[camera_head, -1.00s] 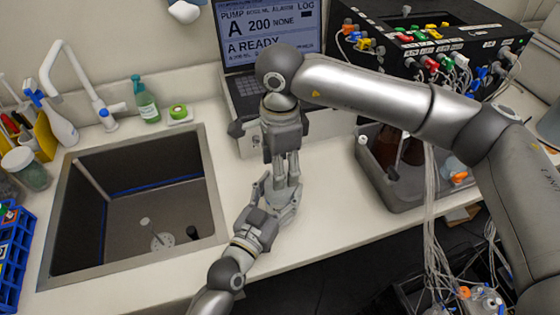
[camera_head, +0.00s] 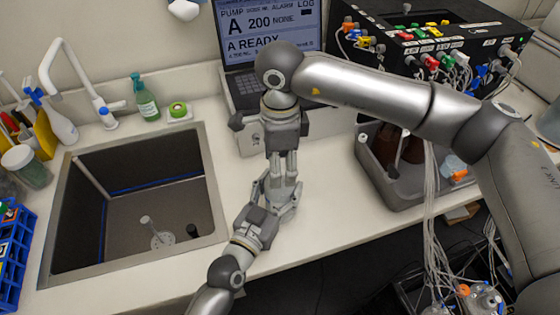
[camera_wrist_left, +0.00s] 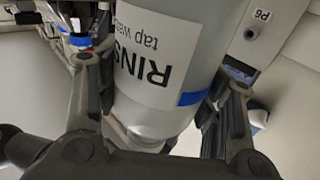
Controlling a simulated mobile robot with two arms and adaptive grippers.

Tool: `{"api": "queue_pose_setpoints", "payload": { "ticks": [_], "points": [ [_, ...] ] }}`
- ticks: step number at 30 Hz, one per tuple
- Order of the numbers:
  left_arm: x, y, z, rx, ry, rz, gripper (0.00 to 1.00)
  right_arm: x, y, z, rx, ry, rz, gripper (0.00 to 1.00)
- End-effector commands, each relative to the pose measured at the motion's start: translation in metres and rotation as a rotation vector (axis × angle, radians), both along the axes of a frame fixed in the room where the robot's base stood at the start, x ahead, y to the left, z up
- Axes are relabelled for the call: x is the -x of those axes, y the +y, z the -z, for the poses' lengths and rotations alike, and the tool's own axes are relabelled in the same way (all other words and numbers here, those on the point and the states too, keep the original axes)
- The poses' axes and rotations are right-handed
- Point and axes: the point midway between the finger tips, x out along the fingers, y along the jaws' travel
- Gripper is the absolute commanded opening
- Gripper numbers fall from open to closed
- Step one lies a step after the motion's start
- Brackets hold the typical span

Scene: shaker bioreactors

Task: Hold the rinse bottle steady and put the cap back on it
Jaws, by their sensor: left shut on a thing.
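The rinse bottle (camera_wrist_left: 205,45) fills the middle of the left wrist view. It is pale grey with a white "RINS… tap wa…" label and a blue band, and its lettering appears inverted. My left gripper (camera_wrist_left: 160,105) is shut on it, with a finger on each side. My right gripper (camera_head: 284,172) points straight down just above the left one. Its fingertips are too small and overlapped to judge. I cannot make out the cap.
A sink (camera_head: 150,205) lies left of the grippers. A pump unit with a screen (camera_head: 268,30) stands behind them. A grey tray (camera_head: 400,198) with bottles and tubing is to the right. The counter's front edge is close to my left arm.

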Motion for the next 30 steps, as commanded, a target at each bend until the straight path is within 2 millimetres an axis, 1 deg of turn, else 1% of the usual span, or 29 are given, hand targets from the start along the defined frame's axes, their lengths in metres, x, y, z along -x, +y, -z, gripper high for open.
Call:
{"api": "queue_pose_setpoints", "payload": {
  "ticks": [8, 11, 14, 21, 24, 27, 30],
  "points": [
    [0.000, 0.000, -0.001, 0.001, -0.002, 0.000, 0.00, 0.000, 0.000, -0.001, 0.000, 0.000, -0.001, 0.60],
    [0.000, 0.000, -0.001, 0.001, -0.002, 0.000, 0.00, 0.000, 0.000, -0.007, 0.000, -0.001, -0.001, 0.60],
    [0.000, 0.000, -0.001, 0.001, -0.002, 0.000, 0.00, -0.001, 0.000, -0.022, 0.000, -0.003, -0.001, 0.60],
    [0.000, 0.000, -0.001, 0.001, -0.002, 0.000, 0.00, -0.001, 0.000, -0.074, -0.002, -0.004, 0.000, 0.60],
    [0.000, 0.000, -0.001, 0.001, -0.002, 0.000, 0.00, -0.001, 0.000, -0.093, 0.000, -0.003, 0.000, 0.60],
    [0.000, 0.000, -0.001, 0.001, -0.002, 0.000, 0.00, -0.001, 0.000, -0.107, 0.001, -0.002, 0.000, 0.60],
    [0.000, 0.000, -0.001, 0.001, -0.002, 0.000, 0.00, -0.001, 0.000, -0.115, 0.000, 0.000, 0.000, 0.60]
  ]
}}
